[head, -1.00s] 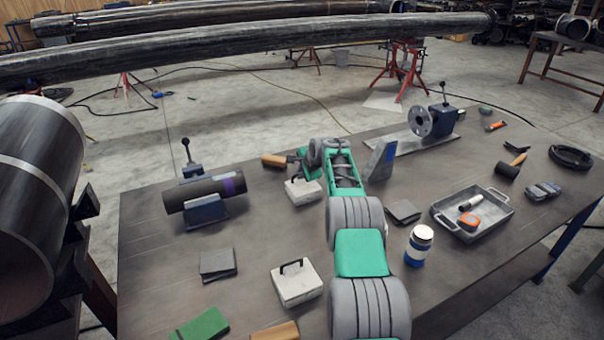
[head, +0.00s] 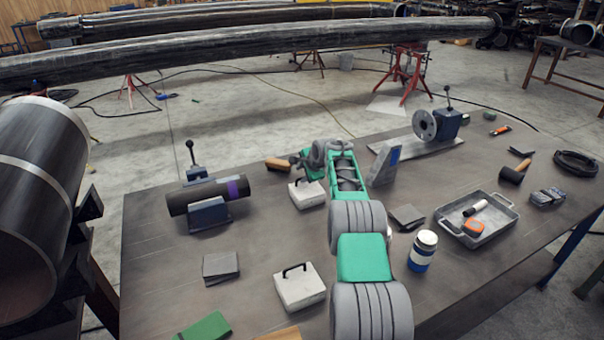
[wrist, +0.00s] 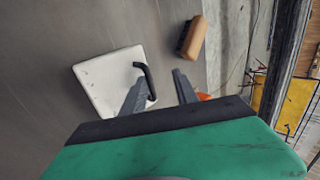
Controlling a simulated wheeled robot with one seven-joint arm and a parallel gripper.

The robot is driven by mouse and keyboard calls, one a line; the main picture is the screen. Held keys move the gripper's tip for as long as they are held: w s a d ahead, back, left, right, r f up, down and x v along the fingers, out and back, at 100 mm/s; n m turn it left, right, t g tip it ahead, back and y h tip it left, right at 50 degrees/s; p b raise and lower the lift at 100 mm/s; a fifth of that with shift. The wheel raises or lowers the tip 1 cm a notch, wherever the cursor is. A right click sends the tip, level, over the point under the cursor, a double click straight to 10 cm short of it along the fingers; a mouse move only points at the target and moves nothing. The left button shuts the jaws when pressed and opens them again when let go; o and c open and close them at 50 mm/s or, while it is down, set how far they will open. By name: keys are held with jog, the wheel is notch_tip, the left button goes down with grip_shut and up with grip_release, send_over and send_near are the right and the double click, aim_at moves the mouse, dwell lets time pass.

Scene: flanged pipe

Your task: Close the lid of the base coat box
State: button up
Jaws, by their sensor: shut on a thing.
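Two white boxes with black handles on top are on the table: a far one (head: 309,196) beside my gripper and a near one (head: 301,292). Both look closed in the head view; no label is readable, so I cannot tell which holds base coat. My gripper (head: 306,165) is at the back edge of the far box. The left finger overlaps the handle, and the grip itself is partly hidden.
A grey angled bracket (head: 383,163) stands right of my arm. A dark pipe piece (head: 190,199) rests on a clamp to the left. A jar (head: 422,252) stands to the right.

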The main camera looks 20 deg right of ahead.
aim_at(309, 193)
jog(key=shift+d+r, duration=0.1)
dwell(0.4)
jog(key=b+v, duration=0.2)
jog(key=v, duration=0.5)
jog(key=shift+s, duration=0.3)
jog(key=shift+r, duration=0.15)
